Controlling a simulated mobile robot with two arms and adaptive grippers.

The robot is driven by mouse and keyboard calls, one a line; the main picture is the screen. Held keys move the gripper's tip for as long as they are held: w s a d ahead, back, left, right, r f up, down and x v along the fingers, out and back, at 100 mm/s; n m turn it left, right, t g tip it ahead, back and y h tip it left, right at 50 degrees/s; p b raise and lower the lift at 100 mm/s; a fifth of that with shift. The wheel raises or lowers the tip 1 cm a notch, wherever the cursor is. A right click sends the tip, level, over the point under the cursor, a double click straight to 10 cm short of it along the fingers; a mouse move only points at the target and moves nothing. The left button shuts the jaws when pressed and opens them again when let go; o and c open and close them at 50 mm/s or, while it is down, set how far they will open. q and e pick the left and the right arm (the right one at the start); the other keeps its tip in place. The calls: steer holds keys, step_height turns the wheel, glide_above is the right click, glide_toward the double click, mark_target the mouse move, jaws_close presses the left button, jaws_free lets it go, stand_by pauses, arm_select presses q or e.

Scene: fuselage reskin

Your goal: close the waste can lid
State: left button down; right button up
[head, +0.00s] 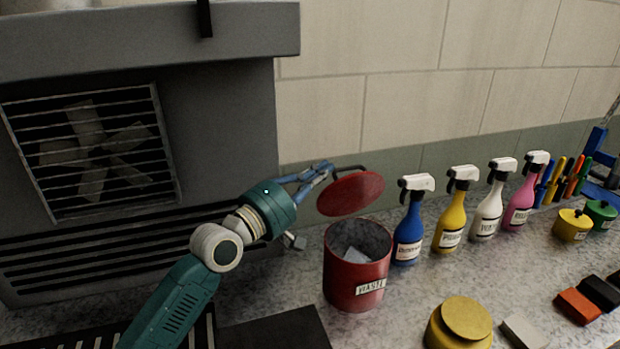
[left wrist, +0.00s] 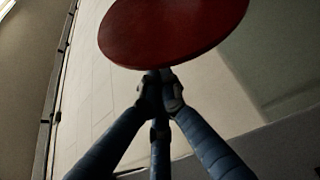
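The red waste can (head: 357,280) stands upright on the speckled counter, its mouth open, with pale crumpled waste inside. Its round red lid (head: 350,196) is in the air above the can, tilted and apart from the rim. A dark handle (head: 352,169) shows at the lid's upper edge. My left gripper (head: 327,168) reaches in from the left at the lid's handle side. In the left wrist view its blue fingers (left wrist: 160,88) come together right at the lid (left wrist: 172,30), shut on it; the exact contact is partly hidden. My right gripper is not in view.
Blue (head: 409,230), yellow (head: 455,212), white (head: 490,203) and pink (head: 524,192) spray bottles stand right of the can. A yellow round container (head: 460,325) is in front. A grey fan housing (head: 220,130) is at the left. Some counter between can and yellow container is clear.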

mark_target(329, 187)
arm_select(q)
steer(key=s+m+b, duration=0.1)
steer(key=b, duration=0.1)
steer(key=s+d+f+m+h+b, duration=0.1)
steer(key=s+m+b, duration=0.1)
steer(key=shift+d+h, duration=0.2)
steer(key=shift+h, duration=0.1)
steer(key=shift+s+d+m+b, duration=0.1)
steer(key=shift+s+m+b, duration=0.15)
steer(key=shift+m+b, duration=0.25)
steer(key=shift+s+r, duration=0.1)
